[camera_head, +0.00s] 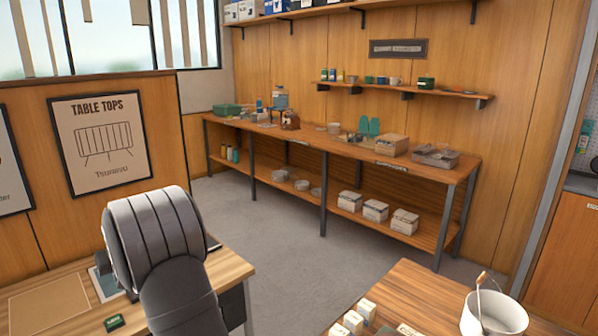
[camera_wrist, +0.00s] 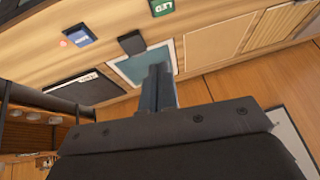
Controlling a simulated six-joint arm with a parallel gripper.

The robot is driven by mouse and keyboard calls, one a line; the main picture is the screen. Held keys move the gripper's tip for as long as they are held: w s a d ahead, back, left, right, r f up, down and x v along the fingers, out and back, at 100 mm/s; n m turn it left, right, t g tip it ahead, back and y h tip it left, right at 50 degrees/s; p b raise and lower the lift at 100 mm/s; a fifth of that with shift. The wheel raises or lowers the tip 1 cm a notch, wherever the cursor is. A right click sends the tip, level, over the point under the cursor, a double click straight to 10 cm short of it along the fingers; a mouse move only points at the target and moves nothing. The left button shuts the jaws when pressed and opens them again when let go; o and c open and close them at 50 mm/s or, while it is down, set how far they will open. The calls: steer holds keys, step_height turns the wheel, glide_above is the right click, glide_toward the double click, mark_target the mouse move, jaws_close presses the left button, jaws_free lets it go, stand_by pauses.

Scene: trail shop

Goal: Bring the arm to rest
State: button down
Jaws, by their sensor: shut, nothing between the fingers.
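My gripper (camera_wrist: 158,75) shows in the wrist view, its two dark fingers together with nothing between them. It is over a wooden desk top, in front of a pale-framed teal panel (camera_wrist: 130,70). I cannot tell whether the fingertips touch the panel. In the head view my grey ribbed arm rises over the left desk (camera_head: 235,268), and the gripper itself is hidden behind it.
On the left desk are a tan mat (camera_head: 48,306) and a small green box (camera_head: 115,322). The wrist view also shows a black block (camera_wrist: 131,43) and a blue item (camera_wrist: 77,34). A white bucket (camera_head: 494,315) stands on the right table. Grey floor (camera_head: 300,235) lies clear between.

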steer(key=shift+g+h, duration=0.3)
steer(key=shift+g, duration=0.4)
steer(key=shift+v, duration=2.15)
